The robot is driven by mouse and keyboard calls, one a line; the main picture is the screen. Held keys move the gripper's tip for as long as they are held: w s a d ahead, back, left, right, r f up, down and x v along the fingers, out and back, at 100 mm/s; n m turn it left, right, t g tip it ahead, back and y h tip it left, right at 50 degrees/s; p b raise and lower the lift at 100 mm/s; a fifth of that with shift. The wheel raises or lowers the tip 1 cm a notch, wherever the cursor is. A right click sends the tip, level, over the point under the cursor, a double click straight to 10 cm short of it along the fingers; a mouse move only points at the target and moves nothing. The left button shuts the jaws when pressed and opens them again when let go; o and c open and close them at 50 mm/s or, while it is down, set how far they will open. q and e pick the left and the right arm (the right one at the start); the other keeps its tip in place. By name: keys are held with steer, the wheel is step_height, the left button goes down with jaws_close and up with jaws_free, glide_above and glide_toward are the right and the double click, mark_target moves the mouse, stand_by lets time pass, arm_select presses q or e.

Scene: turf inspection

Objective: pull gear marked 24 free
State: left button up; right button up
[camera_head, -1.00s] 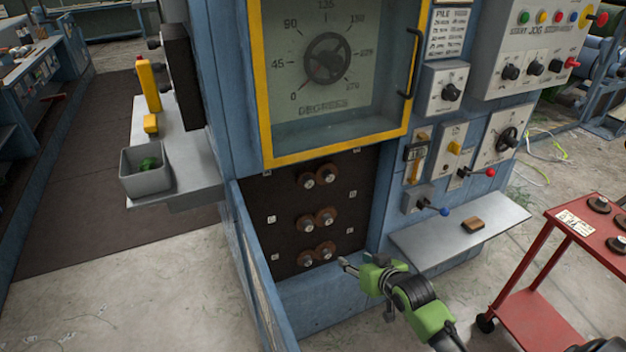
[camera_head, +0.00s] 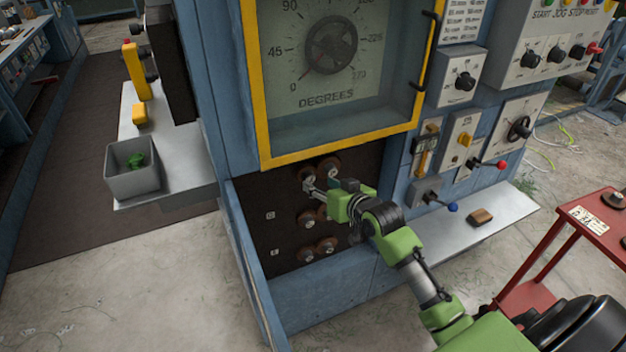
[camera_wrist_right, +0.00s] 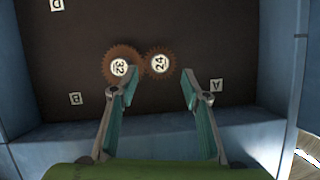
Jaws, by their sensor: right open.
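The gear marked 24 (camera_wrist_right: 160,63) is a small brown toothed disc with a white numbered hub in the right wrist view. It sits on the dark panel beside the larger gear marked 32 (camera_wrist_right: 121,67), their rims close together or touching. My right gripper (camera_wrist_right: 160,76) is open and empty, its fingertips apart below the 24 gear; the left fingertip overlaps the 32 gear. In the head view my right gripper (camera_head: 314,189) is at the upper gear pair (camera_head: 327,166), where the numbers cannot be read. My left gripper is not in view.
Lower gear pairs (camera_head: 316,248) are on the same panel, under the yellow-framed dial window (camera_head: 330,148). A blue door (camera_head: 243,255) stands open at left. A grey shelf (camera_head: 508,207) and red cart (camera_head: 598,225) are at right. A grey bin (camera_head: 130,183) is at left.

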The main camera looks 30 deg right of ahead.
mark_target(311, 180)
steer(key=x, duration=0.5)
steer(key=shift+w+f, duration=0.1)
steer(key=shift+w, duration=0.25)
steer(key=shift+c, duration=0.4)
steer(key=c, duration=1.1)
